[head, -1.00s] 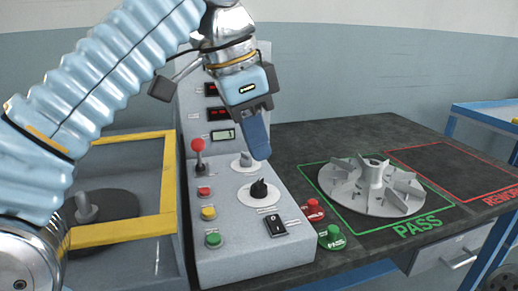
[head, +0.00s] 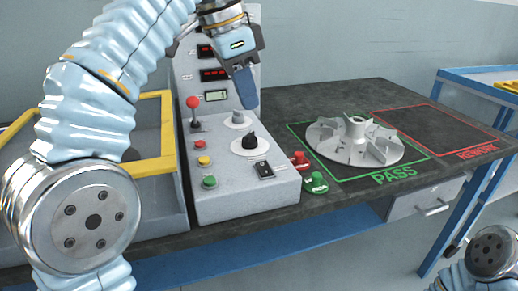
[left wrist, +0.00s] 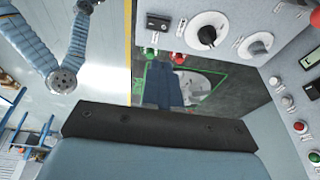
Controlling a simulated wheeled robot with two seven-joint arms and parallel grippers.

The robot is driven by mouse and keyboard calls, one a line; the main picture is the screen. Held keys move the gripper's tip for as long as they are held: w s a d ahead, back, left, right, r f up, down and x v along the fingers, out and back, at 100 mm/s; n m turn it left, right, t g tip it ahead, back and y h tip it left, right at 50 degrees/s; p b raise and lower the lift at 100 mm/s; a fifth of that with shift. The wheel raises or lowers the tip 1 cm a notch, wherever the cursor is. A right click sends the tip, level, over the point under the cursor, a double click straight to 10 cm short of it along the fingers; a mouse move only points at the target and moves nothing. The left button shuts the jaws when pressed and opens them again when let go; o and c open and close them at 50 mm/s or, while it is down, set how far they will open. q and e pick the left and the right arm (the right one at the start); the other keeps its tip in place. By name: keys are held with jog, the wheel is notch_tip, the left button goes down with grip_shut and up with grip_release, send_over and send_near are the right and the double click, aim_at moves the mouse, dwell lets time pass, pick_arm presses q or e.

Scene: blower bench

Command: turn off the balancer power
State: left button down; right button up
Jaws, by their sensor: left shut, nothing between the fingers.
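The balancer's grey control console (head: 235,205) stands on the bench in the head view. A black rocker switch (head: 263,169) sits on its sloped panel near the front right; it also shows at the top of the left wrist view (left wrist: 157,23). Its on or off position is too small to tell. A black rotary knob (head: 249,141) on a white disc is just behind it. My left gripper (head: 248,102) is shut and empty, pointing down, and appears above the panel's rear right in the head view. Its fingers (left wrist: 163,85) show in the left wrist view, apart from the switch. My right gripper is not seen.
Red, yellow and green buttons (head: 208,182) and a red-topped lever (head: 193,103) line the panel's left. Red (head: 299,160) and green (head: 315,183) buttons sit right of the console. A grey impeller (head: 354,142) lies in the PASS square. A yellow-framed enclosure (head: 155,168) is left.

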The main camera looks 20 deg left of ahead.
pick_arm(q)
jog(key=b, duration=0.3)
send_over(263, 164)
jog(key=f, duration=0.7)
jog(key=s+f, duration=0.1)
jog(key=f, duration=0.2)
jog(key=shift+a+f, duration=0.25)
jog(key=shift+f, duration=0.1)
jog(key=shift+w+f, duration=0.15)
jog(key=shift+f, duration=0.55)
jog(key=shift+a+f, duration=0.1)
